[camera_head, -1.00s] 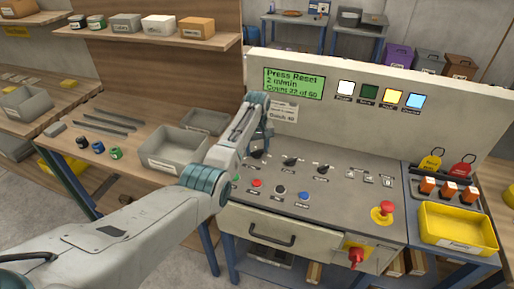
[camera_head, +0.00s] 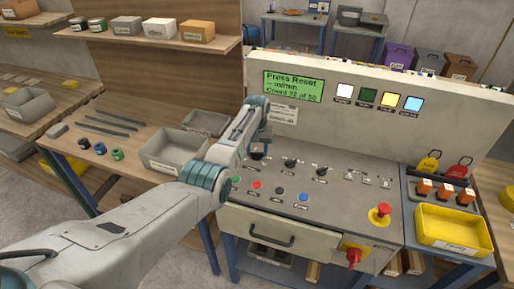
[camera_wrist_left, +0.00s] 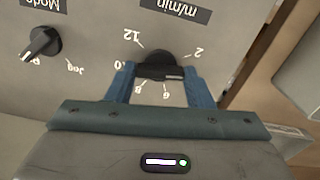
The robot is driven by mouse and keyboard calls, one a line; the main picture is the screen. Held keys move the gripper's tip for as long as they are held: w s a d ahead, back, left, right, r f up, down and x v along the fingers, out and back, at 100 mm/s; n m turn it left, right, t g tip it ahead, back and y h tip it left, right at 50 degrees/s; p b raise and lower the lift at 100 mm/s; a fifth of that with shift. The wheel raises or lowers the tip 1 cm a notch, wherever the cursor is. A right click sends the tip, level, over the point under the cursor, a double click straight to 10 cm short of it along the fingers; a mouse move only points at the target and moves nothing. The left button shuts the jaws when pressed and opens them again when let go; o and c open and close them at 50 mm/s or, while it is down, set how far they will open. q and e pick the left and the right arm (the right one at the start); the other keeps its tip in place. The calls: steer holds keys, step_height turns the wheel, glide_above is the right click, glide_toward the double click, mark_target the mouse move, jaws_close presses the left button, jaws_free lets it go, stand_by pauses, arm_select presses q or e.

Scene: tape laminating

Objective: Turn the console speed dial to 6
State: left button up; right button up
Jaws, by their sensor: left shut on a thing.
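The console speed dial (camera_wrist_left: 160,60) is a black knob under an "m/min" label, which appears upside down in the left wrist view. Numbers including 2, 6, 8 and 12 ring it. My left gripper (camera_wrist_left: 158,78) is shut on the dial, one blue-grey finger on each side of its grip bar. In the head view the dial (camera_head: 258,156) is partly hidden by my left gripper (camera_head: 259,148). The green display (camera_head: 293,85) reads "Press Reset" and dashes before "m/min". My right gripper is not in view.
A Mode knob (camera_wrist_left: 41,43) stands beside the dial. Coloured push buttons (camera_head: 257,184) and a red emergency stop (camera_head: 383,209) are on the console panel. A yellow tray (camera_head: 453,228) is at right, grey bins (camera_head: 174,151) at left.

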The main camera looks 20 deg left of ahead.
arm_select(q)
steer(key=m+p, duration=0.1)
steer(key=m, duration=0.2)
steer(key=shift+r+m, duration=0.1)
steer(key=shift+m, duration=0.2)
steer(key=m, duration=0.3)
steer(key=shift+m+p, duration=0.3)
steer(key=m, duration=0.3)
steer(key=shift+m, duration=0.3)
steer(key=shift+w+m+p, duration=0.1)
steer(key=shift+m+p, duration=0.35)
steer(key=shift+m, duration=1.45)
steer(key=o, duration=1)
